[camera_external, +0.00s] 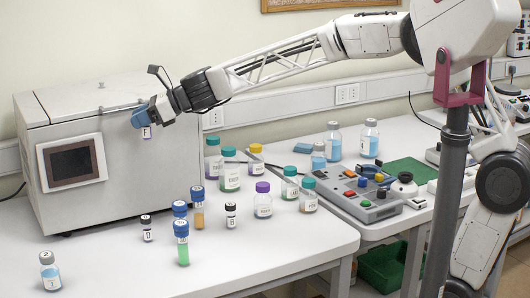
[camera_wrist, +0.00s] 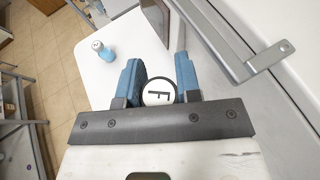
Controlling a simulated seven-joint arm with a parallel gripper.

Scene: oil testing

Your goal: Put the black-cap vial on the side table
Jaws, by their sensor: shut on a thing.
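My gripper (camera_external: 143,117) is shut on a small vial marked F (camera_external: 146,133), held high in front of the grey box-shaped machine. In the wrist view the vial's round top (camera_wrist: 158,97), white with a dark rim and an F, sits between the blue fingers (camera_wrist: 158,82). The fingers hide most of its cap in the external view. Two small black-cap vials stand on the front table: vial D (camera_external: 147,230) and vial B (camera_external: 231,215). A second table (camera_external: 392,226) stands at the right, behind the front table.
The grey machine (camera_external: 120,180) stands close below and behind my gripper. Blue-cap tubes (camera_external: 181,244) and several larger bottles (camera_external: 263,200) crowd the front table's middle. A control box (camera_external: 362,190) and blue-liquid bottles (camera_external: 333,143) occupy the second table. A bottle (camera_external: 50,272) stands front left.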

